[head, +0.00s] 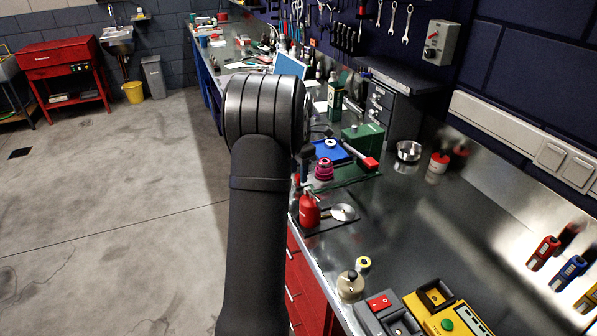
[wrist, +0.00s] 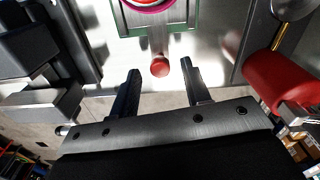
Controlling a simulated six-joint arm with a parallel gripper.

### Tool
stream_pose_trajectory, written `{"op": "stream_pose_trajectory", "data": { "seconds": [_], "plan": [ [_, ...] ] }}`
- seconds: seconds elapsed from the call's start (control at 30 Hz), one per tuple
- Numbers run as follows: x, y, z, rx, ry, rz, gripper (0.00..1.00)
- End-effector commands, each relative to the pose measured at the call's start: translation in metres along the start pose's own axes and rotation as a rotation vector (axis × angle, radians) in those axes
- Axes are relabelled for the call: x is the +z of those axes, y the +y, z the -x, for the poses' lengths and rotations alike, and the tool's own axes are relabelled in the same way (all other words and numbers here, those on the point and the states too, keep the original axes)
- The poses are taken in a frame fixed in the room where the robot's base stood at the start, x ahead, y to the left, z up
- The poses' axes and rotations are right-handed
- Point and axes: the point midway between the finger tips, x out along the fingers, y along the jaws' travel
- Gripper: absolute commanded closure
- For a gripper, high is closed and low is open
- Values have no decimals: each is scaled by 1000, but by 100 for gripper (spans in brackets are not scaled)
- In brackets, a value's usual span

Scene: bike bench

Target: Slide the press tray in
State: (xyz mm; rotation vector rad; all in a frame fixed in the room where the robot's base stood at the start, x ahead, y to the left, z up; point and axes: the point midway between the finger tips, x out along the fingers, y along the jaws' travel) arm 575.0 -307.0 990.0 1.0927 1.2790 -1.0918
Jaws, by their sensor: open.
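The press tray (wrist: 190,30) has a green rim and shows at the top of the wrist view. A pink ring-shaped thing (wrist: 147,5) sits on it, cut off by the picture's edge. A round red knob (wrist: 160,67) is at the tray's near edge. My gripper (wrist: 159,78) is open, with one finger on each side of the knob and a gap to both. In the head view the green tray (head: 352,179) shows beside the pink stack (head: 324,170). My arm hides the knob and most of the gripper there.
A lever with a red grip (head: 370,163) lies behind. Bare bench (head: 430,225) lies to the right.

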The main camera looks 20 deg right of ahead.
Motion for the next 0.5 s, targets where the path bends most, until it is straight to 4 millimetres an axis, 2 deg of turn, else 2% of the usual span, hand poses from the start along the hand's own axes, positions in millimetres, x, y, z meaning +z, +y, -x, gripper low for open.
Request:
{"op": "stream_pose_trajectory", "data": {
  "seconds": [0.1,0.37,0.5],
  "plan": [
    [0,0,-6,-1,1,0,57],
    [0,0,-7,0,0,0,57],
    [0,0,-7,0,0,0,82]
  ]
}}
